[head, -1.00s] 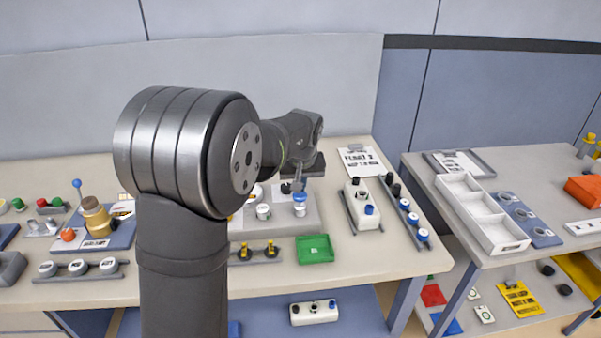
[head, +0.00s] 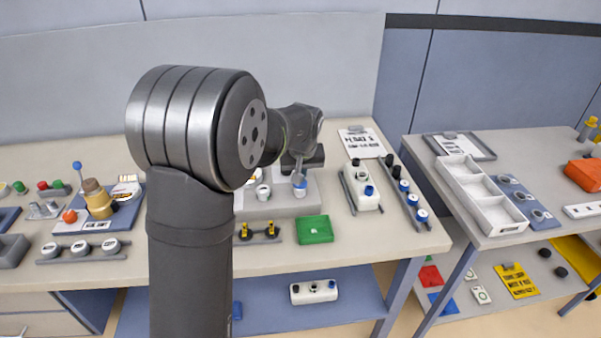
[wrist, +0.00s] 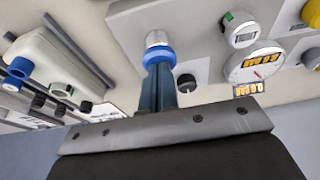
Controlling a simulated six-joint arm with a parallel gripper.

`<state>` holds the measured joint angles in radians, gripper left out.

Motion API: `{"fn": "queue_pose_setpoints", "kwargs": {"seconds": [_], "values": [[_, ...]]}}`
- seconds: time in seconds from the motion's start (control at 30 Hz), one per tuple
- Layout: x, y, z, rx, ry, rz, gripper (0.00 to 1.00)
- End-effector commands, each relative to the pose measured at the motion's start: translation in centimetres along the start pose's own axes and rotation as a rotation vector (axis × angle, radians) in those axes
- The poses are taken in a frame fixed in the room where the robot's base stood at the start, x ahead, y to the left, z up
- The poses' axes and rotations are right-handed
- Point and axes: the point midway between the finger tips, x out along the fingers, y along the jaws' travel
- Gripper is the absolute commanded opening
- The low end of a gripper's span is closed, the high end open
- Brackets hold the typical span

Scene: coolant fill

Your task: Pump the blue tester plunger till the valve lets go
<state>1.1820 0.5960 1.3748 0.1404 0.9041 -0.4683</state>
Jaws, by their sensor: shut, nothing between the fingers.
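The tester is a grey block (head: 311,199) on the bench in the head view, partly behind my arm. It also shows in the wrist view (wrist: 200,30). Its plunger (wrist: 157,51) has a blue collar and a silver-white cylinder. The plunger also shows small in the head view (head: 299,183). My gripper (wrist: 160,72) is shut and empty, its fingertips at the blue collar; contact looks likely, but how far the plunger is pressed I cannot tell. A round gauge (wrist: 253,64) with a red needle and orange markings is beside it; its reading is too small to tell.
A green tray (head: 314,229) stands in front of the tester. A white unit with a blue knob (head: 362,187) and a rail of blue-capped parts (head: 406,190) stand to the right. A second table with a white divided tray (head: 481,202) is further right.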

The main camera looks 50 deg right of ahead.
Motion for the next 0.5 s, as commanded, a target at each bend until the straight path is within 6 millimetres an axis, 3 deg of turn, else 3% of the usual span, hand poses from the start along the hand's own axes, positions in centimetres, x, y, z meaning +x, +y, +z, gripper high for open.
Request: {"fn": "queue_pose_setpoints", "kwargs": {"seconds": [0.17,0.5], "values": [[-0.4,-0.1,0.0,0.0,-0.008,-0.003,0.0],[-7.7,0.0,-1.1,0.0,0.003,0.002,0.0]]}}
